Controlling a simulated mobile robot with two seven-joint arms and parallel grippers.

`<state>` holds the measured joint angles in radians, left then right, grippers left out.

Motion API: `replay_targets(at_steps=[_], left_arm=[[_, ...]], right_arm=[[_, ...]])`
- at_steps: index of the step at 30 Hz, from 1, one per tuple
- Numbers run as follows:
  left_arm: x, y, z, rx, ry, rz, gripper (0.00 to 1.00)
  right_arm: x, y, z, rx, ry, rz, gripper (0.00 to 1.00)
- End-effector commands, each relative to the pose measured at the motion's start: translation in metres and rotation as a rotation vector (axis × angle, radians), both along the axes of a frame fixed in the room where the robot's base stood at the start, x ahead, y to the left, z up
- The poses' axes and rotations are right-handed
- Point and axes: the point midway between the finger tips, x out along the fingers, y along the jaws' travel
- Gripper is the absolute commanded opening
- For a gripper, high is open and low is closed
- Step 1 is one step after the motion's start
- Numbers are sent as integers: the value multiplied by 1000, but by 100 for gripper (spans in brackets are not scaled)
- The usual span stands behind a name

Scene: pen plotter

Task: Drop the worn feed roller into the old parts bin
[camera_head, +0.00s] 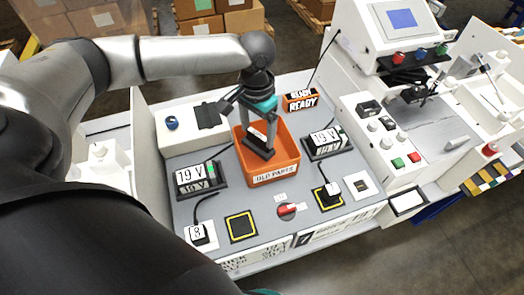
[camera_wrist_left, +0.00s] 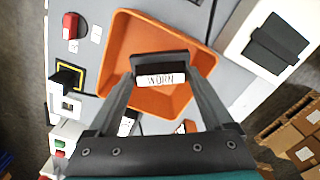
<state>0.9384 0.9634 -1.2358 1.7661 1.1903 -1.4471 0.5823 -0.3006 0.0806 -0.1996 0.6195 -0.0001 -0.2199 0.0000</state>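The old parts bin (camera_head: 272,179) is an orange open box with an "OLD PARTS" label, in the middle of the grey bench top. It also fills the middle of the left wrist view (camera_wrist_left: 130,40). The worn feed roller (camera_wrist_left: 160,79) is a dark block with a white "WORN" label, between my left fingertips. My left gripper (camera_head: 259,140) points down and is shut on the roller, over the bin's opening. In the head view the roller (camera_head: 260,152) shows against the bin's inside; its exact height is hard to tell. My right gripper is out of view.
A red knob (camera_head: 287,210) and yellow-edged squares (camera_head: 242,226) lie in front. A white machine with a screen (camera_head: 401,18) stands at right.

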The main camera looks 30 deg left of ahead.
Motion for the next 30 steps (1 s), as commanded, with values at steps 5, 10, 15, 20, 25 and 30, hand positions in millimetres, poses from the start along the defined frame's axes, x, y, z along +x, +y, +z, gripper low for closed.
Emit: replay_targets(at_steps=[5,10,15,20,25,30], left_arm=[[0,0,0,0,-1,0,100],[0,0,0,0,0,0,100],[1,0,13,-1,-4,0,100],[1,0,44,-1,-5,0,100],[1,0,87,-1,-6,0,100],[1,0,123,-1,-4,0,100]], right_arm=[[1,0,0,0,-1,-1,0],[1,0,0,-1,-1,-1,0],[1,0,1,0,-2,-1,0],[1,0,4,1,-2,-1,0],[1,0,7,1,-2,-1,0],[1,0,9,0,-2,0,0]])
